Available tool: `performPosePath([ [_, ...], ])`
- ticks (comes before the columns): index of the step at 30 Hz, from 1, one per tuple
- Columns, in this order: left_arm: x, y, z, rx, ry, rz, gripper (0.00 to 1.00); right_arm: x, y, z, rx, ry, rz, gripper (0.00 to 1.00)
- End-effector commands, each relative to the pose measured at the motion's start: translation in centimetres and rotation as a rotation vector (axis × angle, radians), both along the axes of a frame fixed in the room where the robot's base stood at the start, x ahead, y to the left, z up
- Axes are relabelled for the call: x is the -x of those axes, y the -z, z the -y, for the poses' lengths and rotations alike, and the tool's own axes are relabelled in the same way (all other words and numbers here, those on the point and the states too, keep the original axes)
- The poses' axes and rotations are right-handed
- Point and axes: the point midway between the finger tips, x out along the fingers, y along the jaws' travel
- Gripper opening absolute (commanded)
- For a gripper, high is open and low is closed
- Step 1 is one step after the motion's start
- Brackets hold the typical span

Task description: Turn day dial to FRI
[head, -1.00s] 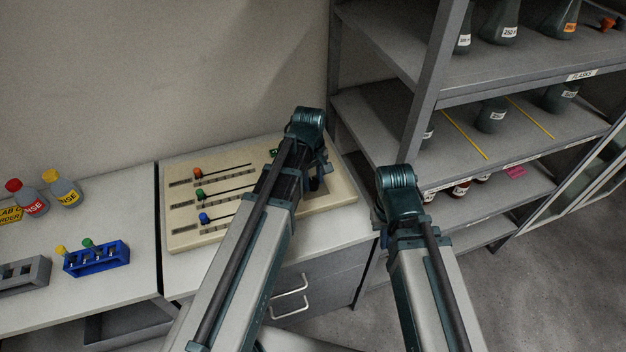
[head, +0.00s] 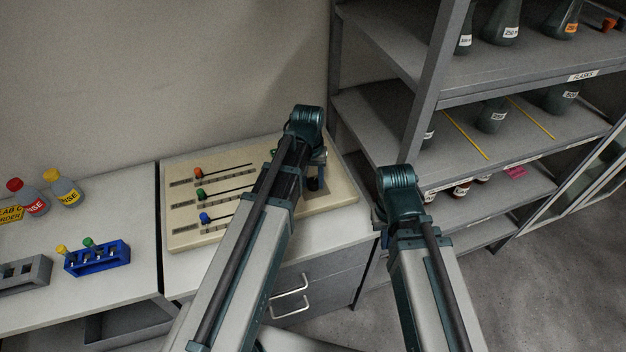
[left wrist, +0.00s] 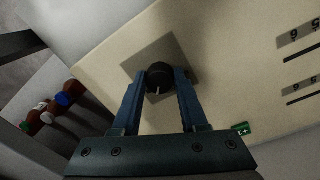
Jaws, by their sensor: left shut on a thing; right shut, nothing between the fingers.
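The beige control panel (head: 240,232) lies on the counter. It also shows in the left wrist view (left wrist: 225,75). The black day dial (left wrist: 158,76) sits on a grey square plate (left wrist: 178,58), with a pale pointer mark towards the bottom of the picture. My left gripper (left wrist: 160,84) is shut on the dial, one finger on each side. In the head view my left arm hides the dial; the left gripper (head: 314,182) shows partly beyond it. I cannot read any day labels. My right gripper is hidden behind its own wrist in the head view, right of the counter.
The panel also carries an orange slider (head: 198,173), a green slider (head: 201,194) and a blue slider (head: 205,217). A blue tube rack (head: 97,260) and bottles (head: 66,190) stand left. Shelves with flasks (head: 492,115) rise at the right.

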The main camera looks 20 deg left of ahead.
Motion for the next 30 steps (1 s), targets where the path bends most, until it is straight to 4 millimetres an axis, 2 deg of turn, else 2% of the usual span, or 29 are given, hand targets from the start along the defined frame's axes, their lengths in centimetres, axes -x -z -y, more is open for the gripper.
performPosePath([
  [12,-0.05,0.0,-0.08,0.001,0.259,0.0,0.0,0.0,0.01,0.0,0.0,0.0,0.0,0.0],
  [30,-0.06,0.0,-0.11,0.001,0.34,0.0,0.0,0.0,0.01,0.0,0.0,0.0,0.0,0.0],
])
